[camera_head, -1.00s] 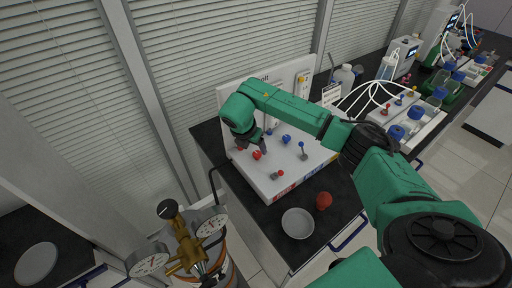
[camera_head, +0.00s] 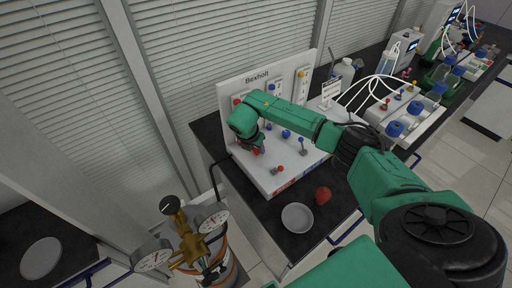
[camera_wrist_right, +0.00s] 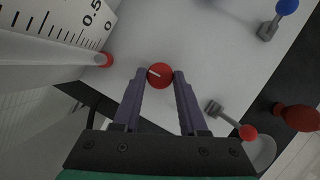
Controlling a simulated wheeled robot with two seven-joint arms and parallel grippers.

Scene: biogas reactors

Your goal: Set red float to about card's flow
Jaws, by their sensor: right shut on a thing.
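The white flow panel (camera_head: 283,83) marked "Bexholt" stands at the back of the white base, its left tube mostly behind my arm. My right gripper (camera_head: 257,150) is at the left red knob, which is largely hidden in the head view. In the right wrist view my gripper (camera_wrist_right: 160,77) is shut on this round red knob (camera_wrist_right: 160,72). A printed scale (camera_wrist_right: 70,25) with 0.5 and 0 shows beside a pale tube with a red end piece (camera_wrist_right: 104,59); I cannot make out the float for certain. A small card (camera_head: 331,91) stands right of the panel, its text unreadable.
A blue knob (camera_head: 286,134), a grey toggle (camera_head: 303,151) and a red-tipped toggle (camera_head: 277,170) stand near my gripper on the base. A grey dish (camera_head: 297,218) and a red bulb (camera_head: 323,196) lie in front. Brass gauges (camera_head: 190,235) stand at lower left.

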